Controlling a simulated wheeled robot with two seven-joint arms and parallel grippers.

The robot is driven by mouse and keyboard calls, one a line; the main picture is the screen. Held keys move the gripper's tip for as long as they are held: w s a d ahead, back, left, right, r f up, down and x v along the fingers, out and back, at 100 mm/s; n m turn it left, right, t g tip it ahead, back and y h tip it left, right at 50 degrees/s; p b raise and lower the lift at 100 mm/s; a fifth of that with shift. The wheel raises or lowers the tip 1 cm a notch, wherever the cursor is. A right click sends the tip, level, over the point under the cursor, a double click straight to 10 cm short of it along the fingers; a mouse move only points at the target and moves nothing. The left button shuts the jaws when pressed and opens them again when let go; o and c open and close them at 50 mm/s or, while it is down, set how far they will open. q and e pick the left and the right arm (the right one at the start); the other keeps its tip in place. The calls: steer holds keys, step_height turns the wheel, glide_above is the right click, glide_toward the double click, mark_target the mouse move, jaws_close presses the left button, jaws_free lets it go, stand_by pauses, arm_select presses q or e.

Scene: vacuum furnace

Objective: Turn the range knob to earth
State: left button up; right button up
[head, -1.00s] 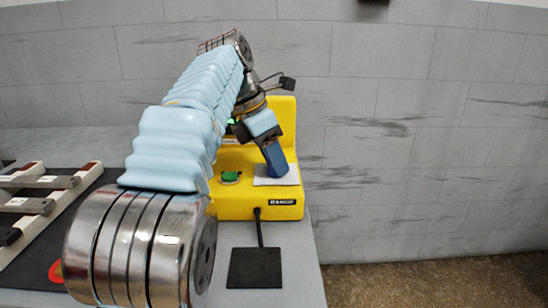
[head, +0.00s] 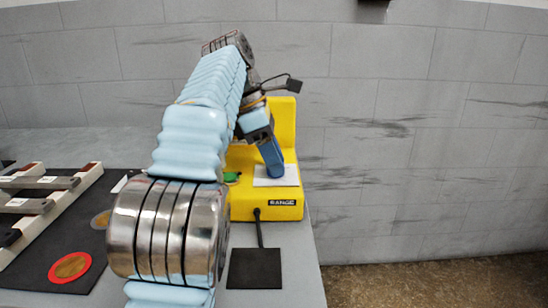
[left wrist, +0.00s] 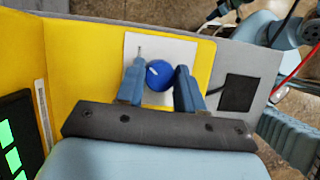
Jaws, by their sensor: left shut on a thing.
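The range knob (left wrist: 159,74) is a round blue knob on a white plate (left wrist: 187,44) in the left wrist view. My left gripper (left wrist: 158,76) is shut on it, with one blue finger on each side. A small dark mark shows on the plate by the left finger. In the head view my left gripper (head: 276,170) reaches down to the white plate (head: 290,178) on the yellow unit (head: 285,125), above the RANGE label (head: 282,203). The knob is hidden there by the fingers. My right gripper is not in view.
A green part (head: 231,177) is on the yellow unit, left of the plate. A cable runs from the unit to a black square pad (head: 254,268). A dark mat (head: 60,245) with a red-rimmed disc (head: 70,267) lies at left. The table's right edge is close.

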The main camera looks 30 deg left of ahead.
arm_select(q)
steer(key=o, duration=0.8)
steer(key=shift+c, duration=0.2)
